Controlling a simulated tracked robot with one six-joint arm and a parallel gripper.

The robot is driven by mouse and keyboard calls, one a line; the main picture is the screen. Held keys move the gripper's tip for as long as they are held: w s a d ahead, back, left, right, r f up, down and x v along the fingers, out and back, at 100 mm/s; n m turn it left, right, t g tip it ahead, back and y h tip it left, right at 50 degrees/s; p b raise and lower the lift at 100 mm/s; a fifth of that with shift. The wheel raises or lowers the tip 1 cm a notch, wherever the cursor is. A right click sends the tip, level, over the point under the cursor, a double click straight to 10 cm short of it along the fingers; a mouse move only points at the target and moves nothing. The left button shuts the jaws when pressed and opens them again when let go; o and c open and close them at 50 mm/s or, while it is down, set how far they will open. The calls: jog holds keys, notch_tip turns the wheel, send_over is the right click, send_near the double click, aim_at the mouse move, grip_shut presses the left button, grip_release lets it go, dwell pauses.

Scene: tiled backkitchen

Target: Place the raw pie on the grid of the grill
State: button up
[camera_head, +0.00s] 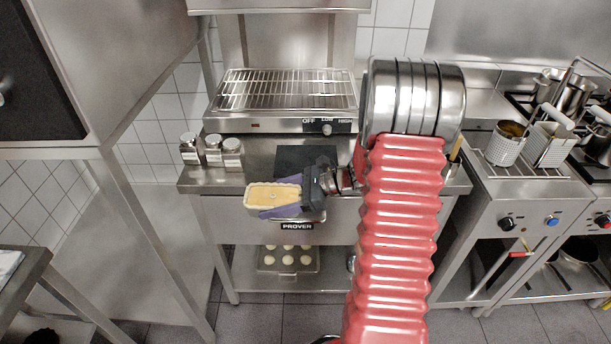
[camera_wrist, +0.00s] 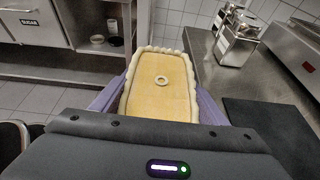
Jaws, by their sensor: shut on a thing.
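The raw pie (camera_head: 272,196) is a pale yellow, oblong pie with a crimped rim. My gripper (camera_head: 274,197) is shut on it, with a purple finger along each long side, and holds it in front of the steel counter's front edge. In the wrist view the pie (camera_wrist: 160,85) shows from above, with a small dough ring on its top.
Several lidded shakers (camera_head: 212,150) stand at the counter's left end, left of the grill. A dark board (camera_head: 305,160) lies on the counter (camera_head: 255,160) before the grill. Below, a tray (camera_head: 288,271) holds dough balls. Fryer baskets (camera_head: 505,147) are at the right. A steel cabinet (camera_head: 110,60) stands at the left.

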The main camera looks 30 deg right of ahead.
jog(key=w+a+f, duration=0.3)
jog(key=a+f, duration=0.5)
jog(key=a, duration=0.5)
jog(key=shift+w, duration=0.1)
